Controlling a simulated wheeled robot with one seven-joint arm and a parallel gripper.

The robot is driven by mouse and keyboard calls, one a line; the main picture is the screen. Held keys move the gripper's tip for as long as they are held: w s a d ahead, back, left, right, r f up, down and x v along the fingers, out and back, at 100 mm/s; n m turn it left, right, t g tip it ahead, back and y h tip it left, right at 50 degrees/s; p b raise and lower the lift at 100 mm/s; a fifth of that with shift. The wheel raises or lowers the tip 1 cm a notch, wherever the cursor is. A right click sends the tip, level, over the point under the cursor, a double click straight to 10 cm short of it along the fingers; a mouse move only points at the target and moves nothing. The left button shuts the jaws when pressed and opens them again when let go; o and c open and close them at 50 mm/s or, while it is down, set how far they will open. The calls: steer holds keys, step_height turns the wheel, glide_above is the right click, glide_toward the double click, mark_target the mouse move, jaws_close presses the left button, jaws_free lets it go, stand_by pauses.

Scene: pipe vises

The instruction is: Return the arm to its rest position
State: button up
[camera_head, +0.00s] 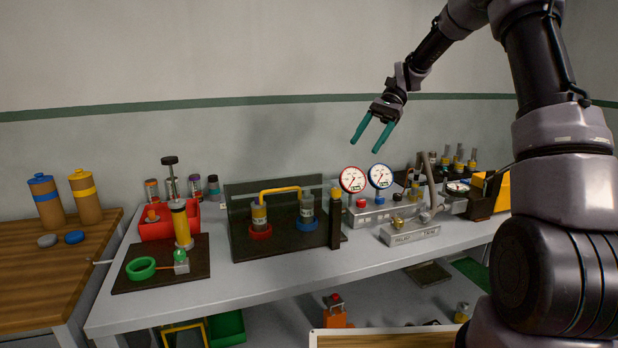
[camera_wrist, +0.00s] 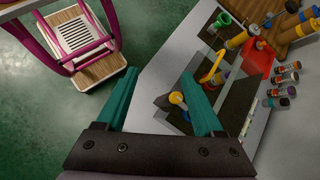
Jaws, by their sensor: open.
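My gripper (camera_head: 368,134) is in the air above the back of the grey workbench (camera_head: 350,275), higher than the two round gauges. Its two teal fingers are apart, with nothing between them. In the wrist view my gripper (camera_wrist: 160,95) also shows open and empty, with the floor and the bench edge far below. My arm reaches in from the right side of the head view, bent at the elbow.
A red-rimmed gauge (camera_head: 352,179) and a blue-rimmed gauge (camera_head: 380,176) stand below my gripper. A dark stand with a yellow pipe (camera_head: 280,191) is left of them. A red bin (camera_head: 156,227) and green ring (camera_head: 141,268) are farther left. A wooden table (camera_head: 50,265) adjoins.

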steer(key=s+d+r+n+t+h, duration=0.1)
steer(key=s+d+r+t, duration=0.2)
steer(key=s, duration=0.5)
steer(key=s+d+r+n+t+h, duration=0.1)
steer(key=s+d+r+t+h, duration=0.1)
steer(key=s, duration=0.7)
steer(key=s+d+r+n+t+h, duration=0.1)
steer(key=s+d+r+t+h, duration=0.1)
steer(key=s+d+r+t, duration=0.2)
steer(key=s+r+t, duration=0.1)
steer(key=s+t, duration=0.2)
steer(key=s, duration=0.2)
steer(key=shift+r+t, duration=0.25)
steer(key=shift+t, duration=0.05)
